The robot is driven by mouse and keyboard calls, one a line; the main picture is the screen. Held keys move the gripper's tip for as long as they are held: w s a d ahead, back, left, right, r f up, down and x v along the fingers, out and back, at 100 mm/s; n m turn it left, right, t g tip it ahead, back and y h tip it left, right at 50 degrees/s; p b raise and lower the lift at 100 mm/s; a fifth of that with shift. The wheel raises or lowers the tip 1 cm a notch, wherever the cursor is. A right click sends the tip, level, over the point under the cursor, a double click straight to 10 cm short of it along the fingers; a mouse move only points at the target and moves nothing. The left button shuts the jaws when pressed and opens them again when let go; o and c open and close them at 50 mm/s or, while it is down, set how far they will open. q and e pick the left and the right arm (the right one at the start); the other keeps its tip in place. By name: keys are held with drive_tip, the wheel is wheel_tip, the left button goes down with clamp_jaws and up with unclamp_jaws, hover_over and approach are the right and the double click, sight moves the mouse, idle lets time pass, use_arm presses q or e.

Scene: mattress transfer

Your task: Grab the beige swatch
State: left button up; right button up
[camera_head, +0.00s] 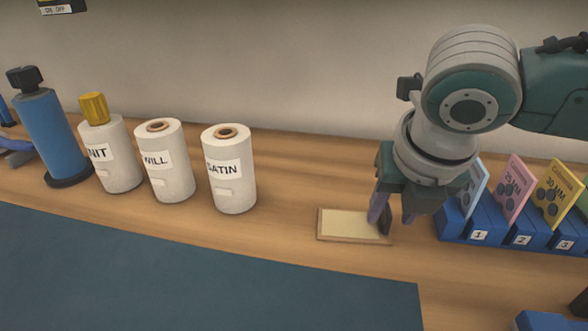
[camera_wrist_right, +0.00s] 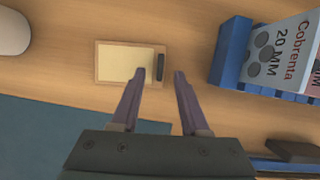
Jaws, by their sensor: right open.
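The beige swatch (camera_head: 345,223) is a pale rectangle in a thin wooden frame, lying flat on the wooden table, with a dark upright block (camera_head: 385,221) at its right end. In the right wrist view the swatch (camera_wrist_right: 124,63) lies ahead and to the left, with the dark block (camera_wrist_right: 160,68) between the line of the two fingers. My right gripper (camera_head: 391,217) is open and points down over the swatch's right end; its fingers also show in the right wrist view (camera_wrist_right: 160,75). I cannot tell whether they touch the block.
Three white rolls (camera_head: 229,172) and a blue cylinder (camera_head: 52,135) stand to the left. A blue numbered rack (camera_head: 455,222) with colored cards stands close to the right of the gripper. A dark blue mat (camera_head: 200,275) covers the front.

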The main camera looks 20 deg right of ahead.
drive_tip(key=shift+x, duration=1.05)
drive_tip(key=shift+c, duration=0.2)
clamp_jaws()
